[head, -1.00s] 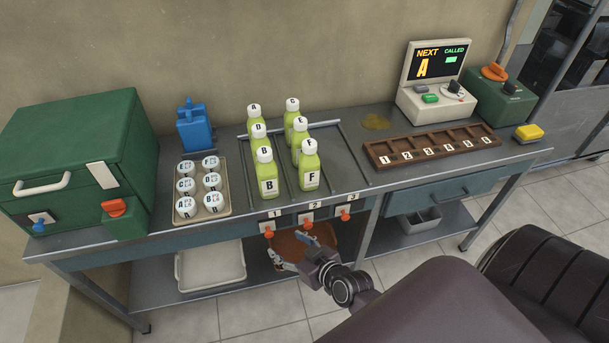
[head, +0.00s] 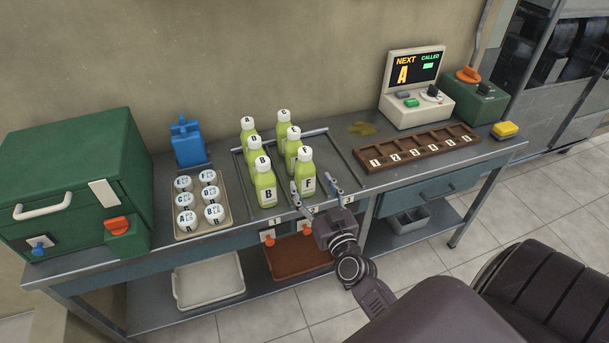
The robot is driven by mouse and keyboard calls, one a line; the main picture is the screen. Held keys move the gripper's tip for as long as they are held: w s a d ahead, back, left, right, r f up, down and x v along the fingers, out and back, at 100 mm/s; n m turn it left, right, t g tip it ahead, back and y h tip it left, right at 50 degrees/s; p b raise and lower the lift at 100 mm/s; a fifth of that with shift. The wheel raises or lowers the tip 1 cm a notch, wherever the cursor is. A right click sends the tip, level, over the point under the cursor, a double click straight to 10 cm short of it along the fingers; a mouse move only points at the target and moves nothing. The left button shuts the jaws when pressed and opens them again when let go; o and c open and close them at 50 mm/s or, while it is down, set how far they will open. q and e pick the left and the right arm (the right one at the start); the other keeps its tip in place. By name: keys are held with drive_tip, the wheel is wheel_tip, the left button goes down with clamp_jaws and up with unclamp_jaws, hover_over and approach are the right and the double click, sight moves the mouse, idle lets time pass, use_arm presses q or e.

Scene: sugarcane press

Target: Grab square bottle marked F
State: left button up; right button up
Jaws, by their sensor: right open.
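The square bottle marked F (head: 306,178) stands upright at the front right of a group of green bottles with white caps, on the metal counter. Its front label reads F and its cap also shows F. My right gripper (head: 314,190) is open, with its fingers pointing at the front of the F bottle. One fingertip is over the bottle's lower left and the other is to its right; I cannot tell whether they touch it. The bottle marked B (head: 265,184) stands just left of it. My left gripper is not in view.
Several more green bottles stand behind, between metal rails. A tray of white round-topped containers (head: 175,221) is at left, beside a green machine (head: 75,180). A numbered wooden rack (head: 417,148) and a display box (head: 415,90) stand right. Orange knobs line the counter front.

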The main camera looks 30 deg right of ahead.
sight(309, 174)
drive_tip(key=x, duration=0.7)
drive_tip(key=shift+d+f, duration=0.1)
drive_tip(key=shift+d, duration=0.05)
drive_tip(key=shift+c, duration=0.4)
drive_tip(key=c, duration=1.3)
drive_tip(key=shift+c, duration=0.8)
drive_tip(key=shift+r, duration=0.2)
